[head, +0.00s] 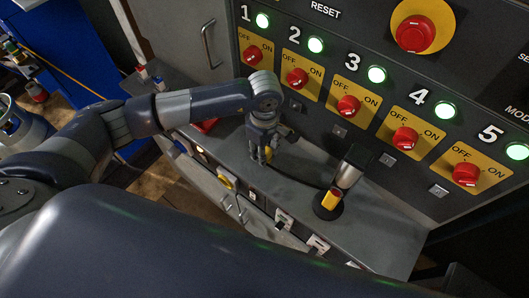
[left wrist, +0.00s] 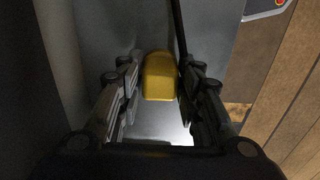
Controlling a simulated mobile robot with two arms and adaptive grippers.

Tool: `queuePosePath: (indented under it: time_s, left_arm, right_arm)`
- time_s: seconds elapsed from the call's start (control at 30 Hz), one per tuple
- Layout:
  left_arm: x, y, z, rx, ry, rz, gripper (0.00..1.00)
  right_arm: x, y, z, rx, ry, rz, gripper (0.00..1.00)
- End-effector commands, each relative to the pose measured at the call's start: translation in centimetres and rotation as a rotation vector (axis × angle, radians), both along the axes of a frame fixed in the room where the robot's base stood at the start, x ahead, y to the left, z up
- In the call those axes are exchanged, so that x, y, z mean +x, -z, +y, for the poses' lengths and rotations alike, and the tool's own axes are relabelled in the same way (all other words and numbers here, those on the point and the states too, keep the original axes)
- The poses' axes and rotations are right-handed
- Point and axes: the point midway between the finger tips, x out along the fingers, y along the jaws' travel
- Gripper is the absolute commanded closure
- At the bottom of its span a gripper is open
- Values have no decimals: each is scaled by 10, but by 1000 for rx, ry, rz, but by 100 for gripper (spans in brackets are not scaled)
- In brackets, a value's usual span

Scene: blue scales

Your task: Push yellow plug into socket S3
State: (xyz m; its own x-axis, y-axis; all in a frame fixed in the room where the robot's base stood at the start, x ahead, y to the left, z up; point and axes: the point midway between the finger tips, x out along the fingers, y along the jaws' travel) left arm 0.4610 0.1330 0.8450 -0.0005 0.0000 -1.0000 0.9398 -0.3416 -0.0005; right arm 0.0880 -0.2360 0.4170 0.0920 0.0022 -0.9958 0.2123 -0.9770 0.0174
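My left gripper (head: 264,158) points down over the grey bench top in the head view. A bit of yellow shows between its fingertips. In the left wrist view, the yellow plug (left wrist: 160,78) lies between the two fingers (left wrist: 159,85), which appear to close against its sides. A black cable (left wrist: 179,25) shows beside the plug. Several sockets run along the bench's front face, with one yellow plug (head: 226,182) in this row. The socket labels are too small to read, so I cannot tell which is S3. My right gripper is not in view.
A black stand with a silver cylinder (head: 349,172) and a yellow part (head: 332,200) stands on the bench to the right. A black cable crosses the bench top (head: 385,232).

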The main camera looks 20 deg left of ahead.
Motion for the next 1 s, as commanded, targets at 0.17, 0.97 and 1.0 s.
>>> queuePosePath:
  time_s: [0.17,0.97,1.0]
  left_arm:
    - [0,0,0,0,0,0,93]
    - [-39,-36,-7,0,5,-1,93]
    - [-49,-37,-9,-2,5,-2,93]
  right_arm:
    - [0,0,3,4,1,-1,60]
    - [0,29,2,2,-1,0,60]
    - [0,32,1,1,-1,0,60]
